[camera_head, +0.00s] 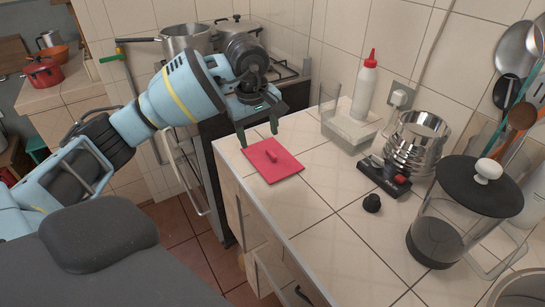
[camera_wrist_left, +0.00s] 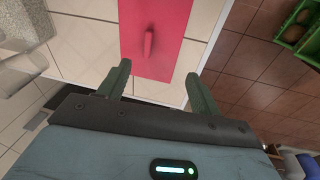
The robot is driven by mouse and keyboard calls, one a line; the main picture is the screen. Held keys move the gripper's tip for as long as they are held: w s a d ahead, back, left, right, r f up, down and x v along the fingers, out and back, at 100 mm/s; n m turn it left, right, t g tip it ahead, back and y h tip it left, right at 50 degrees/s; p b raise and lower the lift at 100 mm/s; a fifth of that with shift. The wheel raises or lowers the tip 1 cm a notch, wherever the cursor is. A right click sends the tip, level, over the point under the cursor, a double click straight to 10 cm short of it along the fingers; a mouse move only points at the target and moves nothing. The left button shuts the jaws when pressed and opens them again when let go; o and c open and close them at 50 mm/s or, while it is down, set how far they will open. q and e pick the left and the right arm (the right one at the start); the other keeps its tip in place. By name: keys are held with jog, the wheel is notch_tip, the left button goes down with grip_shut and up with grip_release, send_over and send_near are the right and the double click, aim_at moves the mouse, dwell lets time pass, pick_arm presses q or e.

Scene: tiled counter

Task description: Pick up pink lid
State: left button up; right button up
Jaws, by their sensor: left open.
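The pink lid (camera_head: 283,166) is a flat square with a raised bar handle in its middle. It lies on the tiled counter near the counter's left edge. My left gripper (camera_head: 258,137) is open and empty at the lid's far-left side, with its fingers pointing down. In the left wrist view the lid (camera_wrist_left: 171,40) is at the top centre, with its handle upright in the picture. The open fingers of my left gripper (camera_wrist_left: 160,82) show below the handle, one to each side, with nothing between them. My right gripper is not in view.
Pots sit on the stove behind. The counter's front is clear.

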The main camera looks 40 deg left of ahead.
aim_at(264, 159)
pick_arm(q)
jog(key=shift+w+f, duration=0.2)
jog(key=shift+f, duration=0.9)
jog(key=f, duration=0.4)
jog(key=shift+w+d, duration=0.2)
jog(key=shift+f, duration=0.35)
jog(key=shift+c, duration=0.2)
jog(key=c, duration=0.6)
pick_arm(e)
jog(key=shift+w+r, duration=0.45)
pick_arm(q)
jog(key=shift+r, duration=0.1)
